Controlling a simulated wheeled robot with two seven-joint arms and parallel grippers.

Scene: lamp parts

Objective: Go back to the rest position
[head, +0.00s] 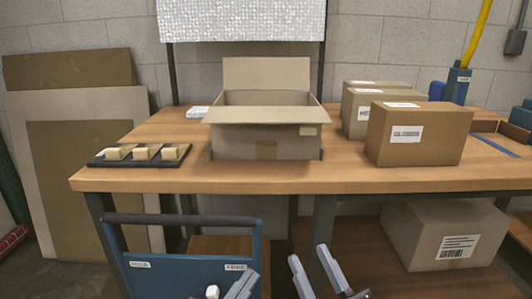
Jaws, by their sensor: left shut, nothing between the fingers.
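My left gripper (241,285) is at the bottom edge of the head view, in front of a blue cart. It is shut and empty, and most of it is cut off by the frame. My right gripper (309,258) is to its right, low in front of the table. Its two fingers stand apart with nothing between them. Both grippers appear below the table top and clear of the things on it. An open cardboard box (265,140) stands on the wooden table (290,180). A dark tray (105,160) with three cream blocks (146,152) lies at the table's left.
Several closed cartons (420,135) stand on the table's right. Another carton (445,235) sits on the shelf below. The blue cart (180,268) stands before the table's left part. Brown boards (75,150) lean on the wall. The table's front middle strip is clear.

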